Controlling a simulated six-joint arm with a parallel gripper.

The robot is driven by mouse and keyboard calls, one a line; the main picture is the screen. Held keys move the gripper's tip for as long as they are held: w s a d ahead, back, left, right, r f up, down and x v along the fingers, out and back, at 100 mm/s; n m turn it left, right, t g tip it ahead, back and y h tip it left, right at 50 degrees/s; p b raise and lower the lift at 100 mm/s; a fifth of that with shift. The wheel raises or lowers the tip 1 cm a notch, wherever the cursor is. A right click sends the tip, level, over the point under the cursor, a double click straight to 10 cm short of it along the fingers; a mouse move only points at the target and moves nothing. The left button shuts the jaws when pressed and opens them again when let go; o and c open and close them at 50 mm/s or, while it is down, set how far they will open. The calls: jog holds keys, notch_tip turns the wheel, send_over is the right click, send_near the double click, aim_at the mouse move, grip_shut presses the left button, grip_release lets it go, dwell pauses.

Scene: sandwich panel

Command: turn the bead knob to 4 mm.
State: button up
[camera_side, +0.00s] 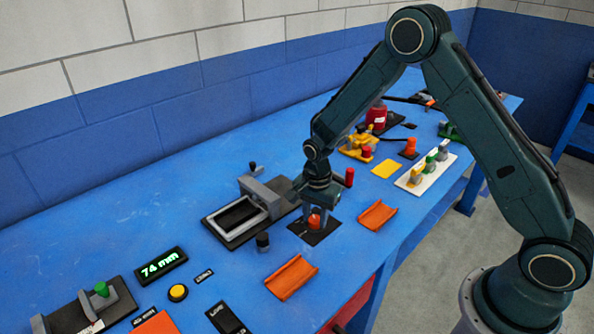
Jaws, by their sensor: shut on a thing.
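An orange knob (314,222), which I take to be the bead knob, stands on a black plate (301,228) near the middle of the blue bench. My gripper (315,217) points down over it, with its fingers around the knob, shut on it. The fingers and wrist hide part of the knob. Any scale or mark on the plate is too small to read. A display (160,265) at the lower left shows 74 mm in green; I cannot tell whether it belongs to this knob.
Two orange channel pieces (377,215) (291,277) lie to the right and in front. A red-topped lever (349,178) stands close behind. A white panel with coloured handles (426,170) is farther right.

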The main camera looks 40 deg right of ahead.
aim_at(315, 219)
jog(key=o, duration=1)
jog(key=shift+r, duration=0.1)
notch_tip(315, 219, up, 14)
jog(key=shift+f, duration=0.2)
dwell(0.4)
